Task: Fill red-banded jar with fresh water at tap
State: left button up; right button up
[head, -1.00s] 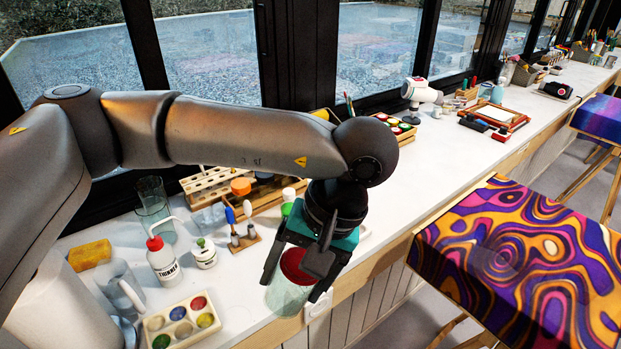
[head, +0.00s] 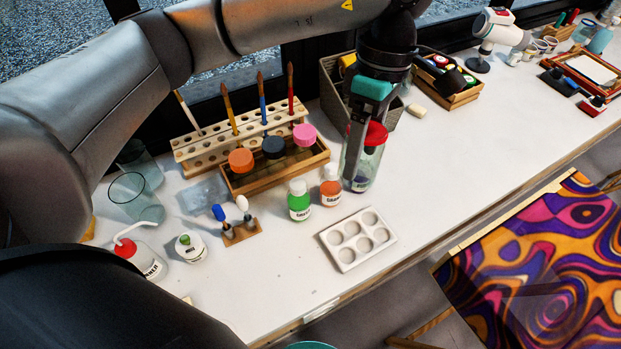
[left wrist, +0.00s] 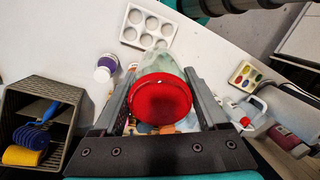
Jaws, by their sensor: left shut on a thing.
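The jar (head: 373,160) is clear glass with a red top and stands upright in my left gripper (head: 362,150). The left gripper is shut on it, with fingers on both sides. The left wrist view looks down on the jar's round red top (left wrist: 160,99) between the fingers (left wrist: 165,100); part of the clear body shows beyond it. Whether the jar's base touches the counter, and whether water is inside, I cannot tell. No tap is in view. Only a teal part of what seems to be my right gripper shows at the bottom edge; its fingers are hidden.
On the white counter (head: 430,180) are green (head: 299,201) and orange (head: 331,186) bottles and an empty palette (head: 358,239) close to the jar. A grey basket (head: 335,85) stands behind it. A brush rack (head: 205,150) is left. Counter is clear to the right.

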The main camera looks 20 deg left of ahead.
pick_arm(q)
jog(key=n, duration=0.2)
jog(key=shift+w+a+r+n, duration=0.15)
jog(key=shift+a+r+n, duration=0.1)
jog(key=shift+a+n, duration=0.1)
jog(key=shift+w+a+r+n+t+h+p, duration=0.1)
jog(key=shift+a+n+t+h+p, duration=0.1)
jog(key=shift+n, duration=0.35)
jog(key=shift+w+a+n+t+h+p, duration=0.1)
jog(key=shift+n+h+p, duration=0.1)
jog(key=shift+n, duration=0.3)
jog(key=w+a+r+n+t+y+p, duration=0.1)
jog(key=a+n+p, duration=0.1)
jog(key=a+n, duration=0.65)
jog(key=w+a+n+t+p, duration=0.1)
jog(key=w+a+n+p, duration=0.15)
jog(key=n, duration=1.15)
jog(key=shift+n, duration=0.35)
jog(key=shift+s+a+f+b, duration=0.15)
jog(key=shift+f+b, duration=0.7)
jog(key=shift+f, duration=2.4)
jog(key=shift+s+f+b, duration=0.15)
jog(key=shift+f+b, duration=0.7)
jog(key=shift+f, duration=2.4)
jog(key=shift+s+a+f+b, duration=0.15)
jog(key=shift+f+b, duration=0.7)
jog(key=shift+f, duration=2.4)
jog(key=shift+f, duration=0.1)
jog(key=o, duration=1.6)
jog(key=shift+c, duration=0.2)
